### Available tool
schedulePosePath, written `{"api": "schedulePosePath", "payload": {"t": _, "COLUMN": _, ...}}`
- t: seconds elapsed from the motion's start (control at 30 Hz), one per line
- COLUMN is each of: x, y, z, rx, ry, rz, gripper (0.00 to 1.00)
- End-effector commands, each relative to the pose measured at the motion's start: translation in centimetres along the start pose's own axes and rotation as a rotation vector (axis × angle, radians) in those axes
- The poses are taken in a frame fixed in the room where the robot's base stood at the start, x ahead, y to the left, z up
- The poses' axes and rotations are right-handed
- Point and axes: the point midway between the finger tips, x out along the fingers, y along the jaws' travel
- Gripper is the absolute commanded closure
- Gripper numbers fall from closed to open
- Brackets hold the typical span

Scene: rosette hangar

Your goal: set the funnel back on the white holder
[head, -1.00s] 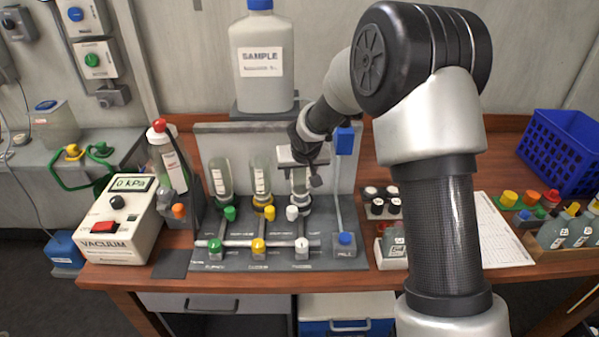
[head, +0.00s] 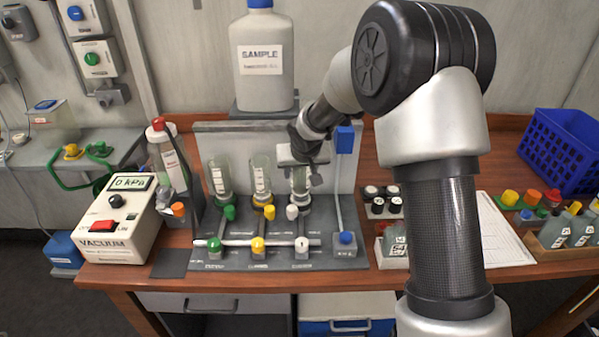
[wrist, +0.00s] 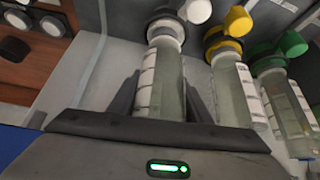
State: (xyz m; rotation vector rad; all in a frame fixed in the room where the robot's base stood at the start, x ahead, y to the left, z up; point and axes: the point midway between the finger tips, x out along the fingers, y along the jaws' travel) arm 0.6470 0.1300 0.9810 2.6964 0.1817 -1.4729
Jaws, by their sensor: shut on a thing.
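The funnel (wrist: 163,85) is a clear cylinder with white scale marks. My gripper (wrist: 162,76) is shut on it, one finger on each side. In the head view the funnel (head: 300,182) stands upright below my gripper (head: 300,163), at the right end of a row of three. The white holder (wrist: 166,29) is a pale collar at the funnel's lower end, in line with it. The funnel's end meets or nearly meets this collar; I cannot tell whether it is fully seated. The white valve knob (head: 292,212) is just in front.
Two similar funnels stand to the left, on the yellow holder (wrist: 225,47) and the green holder (wrist: 268,65). A blue-topped post (head: 344,195) rises close on the right. The sample bottle (head: 264,62) stands behind. The vacuum box (head: 118,220) is at left.

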Motion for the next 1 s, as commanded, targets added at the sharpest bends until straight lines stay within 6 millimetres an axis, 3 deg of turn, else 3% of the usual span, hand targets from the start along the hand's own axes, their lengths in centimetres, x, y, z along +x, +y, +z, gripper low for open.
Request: {"api": "schedulePosePath", "payload": {"t": 1.0, "x": 0.51, "y": 0.00, "z": 0.30, "rx": -0.001, "ry": 0.001, "rz": 0.000, "gripper": 0.78}}
